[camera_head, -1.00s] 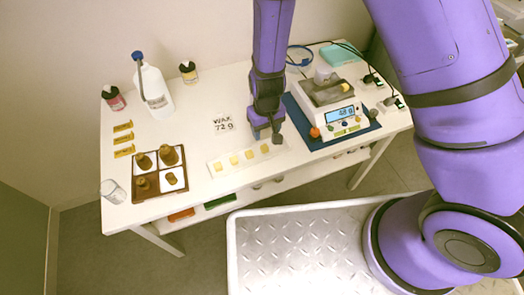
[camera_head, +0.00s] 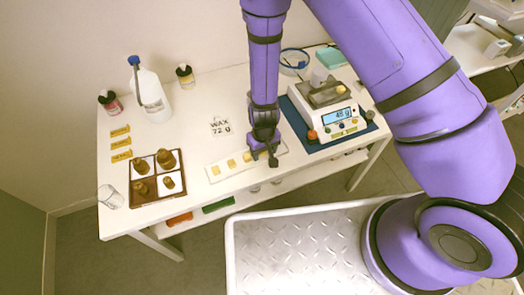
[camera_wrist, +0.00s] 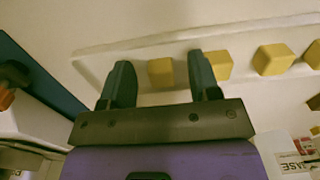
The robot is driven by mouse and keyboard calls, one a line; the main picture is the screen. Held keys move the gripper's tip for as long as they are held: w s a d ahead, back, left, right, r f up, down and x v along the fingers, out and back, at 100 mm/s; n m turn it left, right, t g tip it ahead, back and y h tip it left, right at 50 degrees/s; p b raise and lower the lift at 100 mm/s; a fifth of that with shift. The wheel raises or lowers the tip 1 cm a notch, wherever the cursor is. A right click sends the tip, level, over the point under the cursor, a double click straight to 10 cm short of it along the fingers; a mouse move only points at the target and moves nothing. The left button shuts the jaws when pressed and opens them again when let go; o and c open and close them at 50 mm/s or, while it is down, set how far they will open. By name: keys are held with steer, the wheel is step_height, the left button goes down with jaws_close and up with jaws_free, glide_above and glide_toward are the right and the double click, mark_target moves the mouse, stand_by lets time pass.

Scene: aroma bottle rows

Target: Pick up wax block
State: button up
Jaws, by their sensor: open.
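Yellow wax blocks stand in a row on a white tray (camera_head: 214,178) at the table's front; one wax block (camera_head: 231,163) shows left of my gripper (camera_head: 264,158). In the wrist view, my gripper (camera_wrist: 159,62) is open and empty. A wax block (camera_wrist: 161,72) appears between its two fingers, and a second wax block (camera_wrist: 217,65) is partly hidden by the right finger. I cannot tell the height of the fingertips over the tray. A yellow piece (camera_head: 341,89) lies on the scale (camera_head: 329,112), whose display seems to read 48 g.
A card (camera_head: 220,126) reads "WAX 72 g". A brown divided box (camera_head: 157,192) with bottles stands left of the tray, near a clear glass (camera_head: 110,196). A white jug (camera_head: 150,92) is at the back. The scale's blue mat (camera_head: 294,125) lies close on the right.

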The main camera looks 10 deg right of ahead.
steer(key=shift+f, duration=0.2)
steer(key=c, duration=1)
steer(key=shift+r, duration=0.1)
